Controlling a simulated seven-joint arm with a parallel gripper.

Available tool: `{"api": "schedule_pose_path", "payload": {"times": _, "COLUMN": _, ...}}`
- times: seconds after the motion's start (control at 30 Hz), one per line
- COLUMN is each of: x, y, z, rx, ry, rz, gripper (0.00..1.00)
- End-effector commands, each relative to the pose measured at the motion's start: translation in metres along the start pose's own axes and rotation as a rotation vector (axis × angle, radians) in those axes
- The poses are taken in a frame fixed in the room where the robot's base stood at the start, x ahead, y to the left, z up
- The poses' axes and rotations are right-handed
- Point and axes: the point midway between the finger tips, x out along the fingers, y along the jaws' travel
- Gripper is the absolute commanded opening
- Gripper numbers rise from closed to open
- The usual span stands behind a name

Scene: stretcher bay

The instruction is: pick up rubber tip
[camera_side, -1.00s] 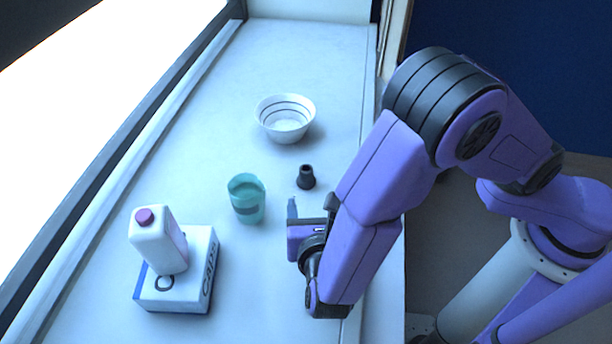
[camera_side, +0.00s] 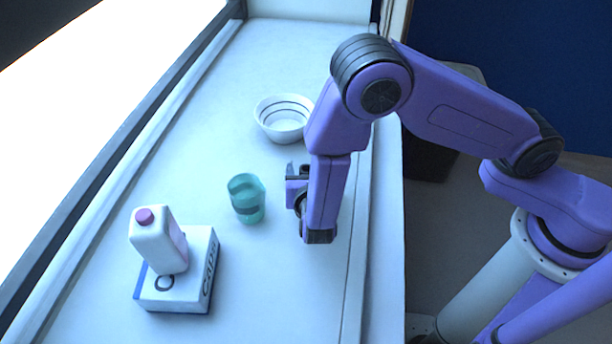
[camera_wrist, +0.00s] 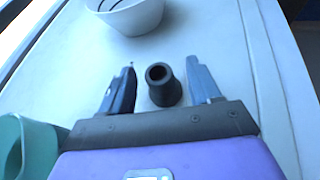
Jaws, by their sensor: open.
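The rubber tip (camera_wrist: 164,86) is a small dark, flared piece with a round opening at its top. In the wrist view it stands upright on the white surface, between the two fingers of my gripper (camera_wrist: 161,84) as seen from the wrist. The fingers are open, with a gap on each side of the tip. I cannot tell whether the fingers are down at its height. In the side view my gripper (camera_side: 297,168) is low over the surface, and the tip is hidden behind it.
A white bowl with dark rings (camera_side: 284,128) stands beyond my gripper. A teal cup (camera_side: 247,205) stands to its left. A white bottle with a purple cap (camera_side: 158,247) stands on a white box (camera_side: 170,294) at the lower left. The white surface (camera_side: 185,165) is clear on the far left.

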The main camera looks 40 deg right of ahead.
Motion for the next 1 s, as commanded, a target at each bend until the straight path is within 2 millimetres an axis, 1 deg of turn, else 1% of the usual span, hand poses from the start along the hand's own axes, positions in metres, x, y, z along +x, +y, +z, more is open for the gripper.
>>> {"api": "schedule_pose_path", "payload": {"times": 0.03, "x": 0.0065, "y": -0.0006, "z": -0.0004, "rx": 0.000, "ry": 0.000, "rz": -0.003, "gripper": 0.62}}
{"api": "schedule_pose_path", "payload": {"times": 0.13, "x": 0.0133, "y": -0.0003, "z": -0.0004, "rx": 0.000, "ry": 0.000, "rz": -0.002, "gripper": 0.62}}
{"api": "schedule_pose_path", "payload": {"times": 0.37, "x": 0.0150, "y": 0.0000, "z": -0.0003, "rx": 0.000, "ry": 0.000, "rz": 0.000, "gripper": 0.62}}
{"api": "schedule_pose_path", "payload": {"times": 0.4, "x": 0.0149, "y": 0.0000, "z": -0.0003, "rx": 0.000, "ry": 0.000, "rz": 0.000, "gripper": 0.59}}
{"api": "schedule_pose_path", "payload": {"times": 0.47, "x": 0.0148, "y": 0.0000, "z": -0.0003, "rx": 0.000, "ry": 0.000, "rz": 0.000, "gripper": 0.40}}
{"api": "schedule_pose_path", "payload": {"times": 0.5, "x": 0.0147, "y": 0.0000, "z": -0.0003, "rx": 0.000, "ry": 0.000, "rz": 0.000, "gripper": 0.27}}
{"api": "schedule_pose_path", "payload": {"times": 0.57, "x": 0.0147, "y": 0.0000, "z": -0.0004, "rx": 0.000, "ry": 0.000, "rz": 0.000, "gripper": 0.07}}
{"api": "schedule_pose_path", "payload": {"times": 1.0, "x": 0.0137, "y": 0.0003, "z": 0.0014, "rx": 0.000, "ry": 0.000, "rz": 0.000, "gripper": 0.07}}
